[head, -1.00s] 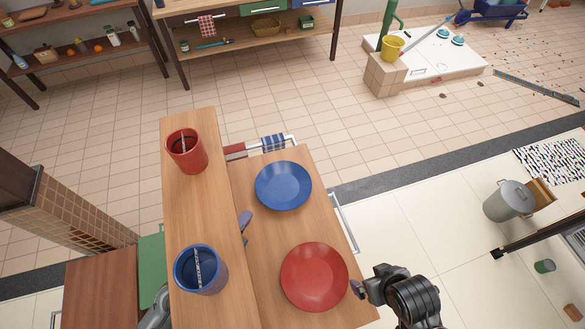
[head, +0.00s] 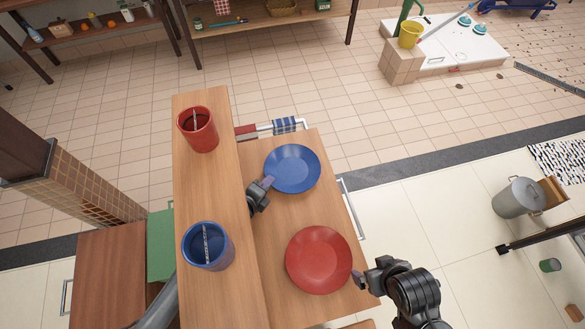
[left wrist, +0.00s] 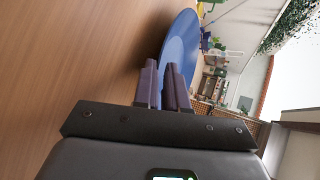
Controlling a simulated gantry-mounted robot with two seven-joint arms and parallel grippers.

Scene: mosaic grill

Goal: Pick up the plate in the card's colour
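The blue plate (head: 292,167) lies on the lower wooden table top, towards the far end. The red plate (head: 319,259) lies nearer on the same top. My left gripper (head: 268,184) is at the blue plate's near left rim. In the left wrist view its two fingers (left wrist: 163,75) stand a little apart, with the blue plate (left wrist: 181,42) just ahead; whether the rim is between them is unclear. My right gripper (head: 358,280) is beside the red plate's right edge; its finger gap cannot be made out. I cannot make out a card.
A red cup (head: 199,130) and a blue cup (head: 207,247) stand on the raised wooden shelf (head: 236,285) left of the plates. The top between the plates is clear.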

